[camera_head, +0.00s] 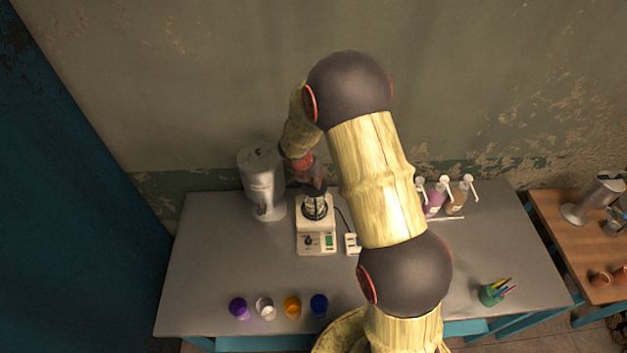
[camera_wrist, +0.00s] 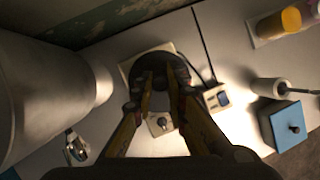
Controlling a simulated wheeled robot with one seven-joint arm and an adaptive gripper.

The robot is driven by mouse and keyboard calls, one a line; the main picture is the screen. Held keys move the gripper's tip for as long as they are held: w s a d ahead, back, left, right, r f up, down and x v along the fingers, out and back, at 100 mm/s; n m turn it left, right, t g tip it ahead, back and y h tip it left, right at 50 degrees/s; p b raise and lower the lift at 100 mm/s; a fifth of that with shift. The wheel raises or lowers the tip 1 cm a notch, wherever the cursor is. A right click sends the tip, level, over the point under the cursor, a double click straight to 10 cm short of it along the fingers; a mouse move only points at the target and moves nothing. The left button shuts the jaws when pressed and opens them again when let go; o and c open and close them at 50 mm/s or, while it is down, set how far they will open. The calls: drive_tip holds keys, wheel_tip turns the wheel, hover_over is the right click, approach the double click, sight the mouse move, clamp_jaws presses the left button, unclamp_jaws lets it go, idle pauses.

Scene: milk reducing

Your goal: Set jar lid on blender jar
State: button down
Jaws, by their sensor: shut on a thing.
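My gripper (camera_head: 313,184) is directly above the jar, pointing down and partly covered by my arm. In the wrist view my gripper (camera_wrist: 162,84) is shut on the dark round jar lid (camera_wrist: 158,66), which lies over the blender and hides the jar. The lid is at or just above the jar's mouth; I cannot tell whether it touches the rim.
A large grey metal dispenser (camera_head: 261,180) stands close left of the blender. A small white device (camera_head: 353,244) is right of it. Several coloured cups (camera_head: 291,306) line the front edge. Pump bottles (camera_head: 435,197) stand at the back right.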

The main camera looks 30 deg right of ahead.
drive_tip(key=c, duration=1.8)
unclamp_jaws()
drive_tip(key=o, duration=0.4)
drive_tip(key=shift+o, duration=0.9)
wheel_tip(320, 180, up, 6)
drive_tip(key=p, duration=0.6)
